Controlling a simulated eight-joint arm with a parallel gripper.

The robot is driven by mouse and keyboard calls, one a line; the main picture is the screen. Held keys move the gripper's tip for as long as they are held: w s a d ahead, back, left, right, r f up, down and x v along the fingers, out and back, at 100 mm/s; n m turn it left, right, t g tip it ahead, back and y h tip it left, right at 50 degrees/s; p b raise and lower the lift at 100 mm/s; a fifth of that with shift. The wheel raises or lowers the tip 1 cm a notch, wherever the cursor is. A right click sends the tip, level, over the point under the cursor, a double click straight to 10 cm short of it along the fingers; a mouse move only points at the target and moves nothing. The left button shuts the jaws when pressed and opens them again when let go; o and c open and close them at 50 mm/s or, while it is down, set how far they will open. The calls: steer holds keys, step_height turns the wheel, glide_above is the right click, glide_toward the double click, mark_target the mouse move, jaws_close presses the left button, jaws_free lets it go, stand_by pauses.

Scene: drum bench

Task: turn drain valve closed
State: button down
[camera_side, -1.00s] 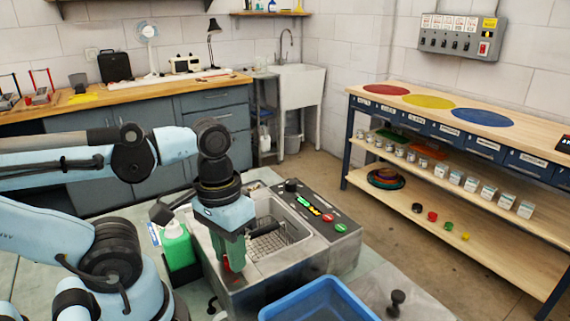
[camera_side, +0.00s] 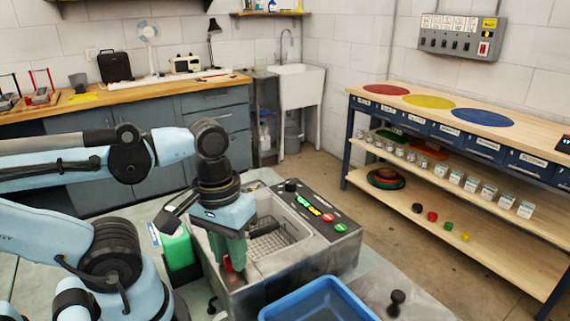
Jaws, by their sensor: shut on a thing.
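The drain valve shows as a small red handle (camera_side: 227,264) low on the near left side of a grey metal tank (camera_side: 262,283). My gripper (camera_side: 232,262) points down over that side of the tank, its green fingers shut on the red handle. The fingers hide most of the handle, so I cannot tell its exact angle. The tank holds a wire basket (camera_side: 268,241) and has a dark control panel (camera_side: 318,210) with coloured buttons along its right side.
A green bottle (camera_side: 178,249) stands close left of my gripper. A blue bin (camera_side: 320,302) sits in front of the tank, with a black knob (camera_side: 397,298) to its right. A wooden shelf bench (camera_side: 455,120) stands at the right, beyond open floor.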

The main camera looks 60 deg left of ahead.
steer(key=c, duration=0.9)
jaws_free()
step_height(320, 180, up, 12)
steer(key=shift+s+a, duration=0.15)
steer(key=shift+a, duration=0.15)
steer(key=w+a+f+m+t, duration=0.1)
steer(key=w+f+m+t, duration=0.5)
steer(key=w+f, duration=0.4)
steer(key=w, duration=0.3)
steer(key=shift+a+f+t+y, duration=0.15)
steer(key=shift+a+t+y, duration=0.1)
steer(key=shift+t+y, duration=0.05)
